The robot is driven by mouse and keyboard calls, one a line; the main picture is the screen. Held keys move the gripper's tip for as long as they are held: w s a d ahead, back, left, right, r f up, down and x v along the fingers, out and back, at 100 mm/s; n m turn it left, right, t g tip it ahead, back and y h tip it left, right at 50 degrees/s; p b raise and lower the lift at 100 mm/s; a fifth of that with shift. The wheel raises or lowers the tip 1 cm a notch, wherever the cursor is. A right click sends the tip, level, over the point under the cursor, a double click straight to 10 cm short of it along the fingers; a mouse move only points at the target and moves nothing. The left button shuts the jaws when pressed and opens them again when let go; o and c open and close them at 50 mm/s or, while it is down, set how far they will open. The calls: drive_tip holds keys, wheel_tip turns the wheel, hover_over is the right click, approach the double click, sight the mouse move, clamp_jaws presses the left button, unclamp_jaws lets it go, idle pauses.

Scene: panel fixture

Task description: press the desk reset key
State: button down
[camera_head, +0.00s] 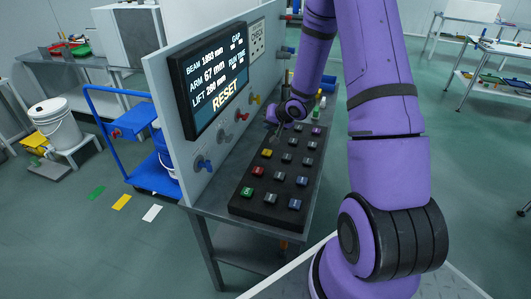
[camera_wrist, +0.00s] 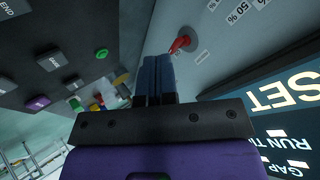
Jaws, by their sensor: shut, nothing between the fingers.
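The desk key block (camera_head: 240,208) is a dark sloped pad with several grey keys and a few coloured ones: green (camera_head: 247,192), red (camera_head: 258,171), yellow (camera_head: 266,153), blue (camera_head: 294,204) and purple (camera_head: 316,131). Key labels are too small to read in the head view, so I cannot tell which is reset. My gripper (camera_head: 273,132) is over the far left end of the pad, close to the upright panel; contact cannot be told. In the wrist view my gripper (camera_wrist: 155,62) is shut and empty, with the purple key (camera_wrist: 38,102) to its left.
The upright panel (camera_head: 181,112) carries a screen (camera_head: 209,85) showing RESET and several coloured knobs. A red knob (camera_wrist: 180,42) shows just beyond my fingertips in the wrist view. A blue cart (camera_head: 150,178) stands left of the desk. The near keys are clear.

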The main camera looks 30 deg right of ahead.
sight(268, 151)
drive_tip(key=shift+f, duration=0.1)
drive_tip(key=shift+f, duration=4.3)
drive_tip(key=shift+f, duration=0.4)
drive_tip(key=shift+f, duration=0.45)
drive_tip(key=shift+r, duration=0.9)
drive_tip(key=shift+r, duration=2.5)
